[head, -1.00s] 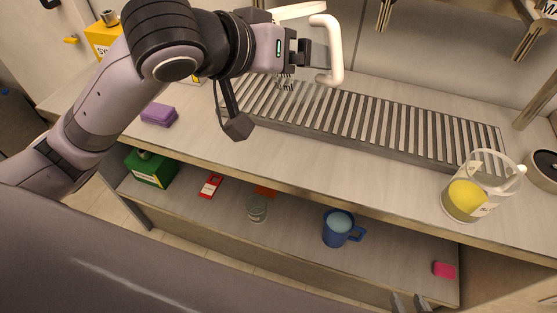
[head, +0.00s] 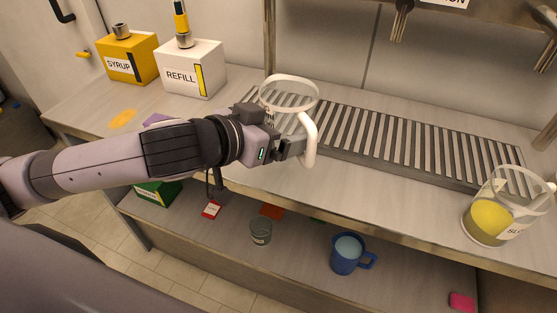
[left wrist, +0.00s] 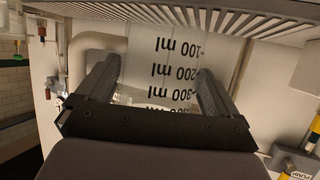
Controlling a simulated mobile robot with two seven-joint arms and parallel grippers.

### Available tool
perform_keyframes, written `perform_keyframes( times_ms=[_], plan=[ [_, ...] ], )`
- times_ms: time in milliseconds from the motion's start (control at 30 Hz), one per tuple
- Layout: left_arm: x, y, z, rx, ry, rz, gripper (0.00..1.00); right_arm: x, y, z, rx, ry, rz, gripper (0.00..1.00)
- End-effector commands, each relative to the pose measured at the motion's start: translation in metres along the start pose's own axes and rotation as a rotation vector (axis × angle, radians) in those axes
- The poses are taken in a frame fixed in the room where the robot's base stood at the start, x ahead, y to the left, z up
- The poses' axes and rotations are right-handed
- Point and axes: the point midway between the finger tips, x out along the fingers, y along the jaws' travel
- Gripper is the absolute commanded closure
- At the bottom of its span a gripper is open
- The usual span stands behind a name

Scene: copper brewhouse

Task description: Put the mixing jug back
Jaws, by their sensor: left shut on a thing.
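The mixing jug is a clear jug with a white rim (head: 289,80) and a white handle (head: 311,140). My left gripper (head: 296,143) is shut on it, above the front part of the worktop. In the left wrist view the jug's clear wall with black ml marks (left wrist: 178,72) shows upside down between the fingers (left wrist: 160,92). The exact grip point is hard to make out. The jug's clear body is hard to see in the head view and partly hidden by the gripper. My right gripper is not in view.
A slatted drain grate (head: 400,130) runs along the back of the worktop. A second jug with yellow contents (head: 490,222) stands at right. Syrup (head: 127,62) and refill (head: 190,72) boxes stand back left. The shelf below holds a blue mug (head: 345,258) and a glass (head: 261,232).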

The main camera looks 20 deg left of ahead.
Motion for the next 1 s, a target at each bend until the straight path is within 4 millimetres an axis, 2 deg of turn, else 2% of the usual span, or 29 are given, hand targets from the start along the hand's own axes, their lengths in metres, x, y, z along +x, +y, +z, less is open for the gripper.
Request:
perform_keyframes(
  times_ms=[33,233,467,900,933,1000],
  plan=[
    [0.004,0.000,0.010,0.001,-0.002,0.000,0.54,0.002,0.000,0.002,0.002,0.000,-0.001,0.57],
    [0.010,0.000,0.025,-0.001,0.000,0.000,0.54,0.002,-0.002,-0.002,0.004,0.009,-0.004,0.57],
    [0.023,0.000,0.056,-0.001,-0.001,-0.001,0.54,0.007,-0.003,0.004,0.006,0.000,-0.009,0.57],
    [0.026,0.001,0.062,-0.001,0.001,0.001,0.54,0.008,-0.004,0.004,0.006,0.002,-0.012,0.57],
    [0.026,0.000,0.063,-0.001,0.000,0.001,0.02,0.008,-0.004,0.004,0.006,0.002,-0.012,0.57],
    [0.026,0.000,0.062,-0.001,0.001,0.001,0.00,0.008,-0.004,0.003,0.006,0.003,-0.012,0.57]
  ],
)
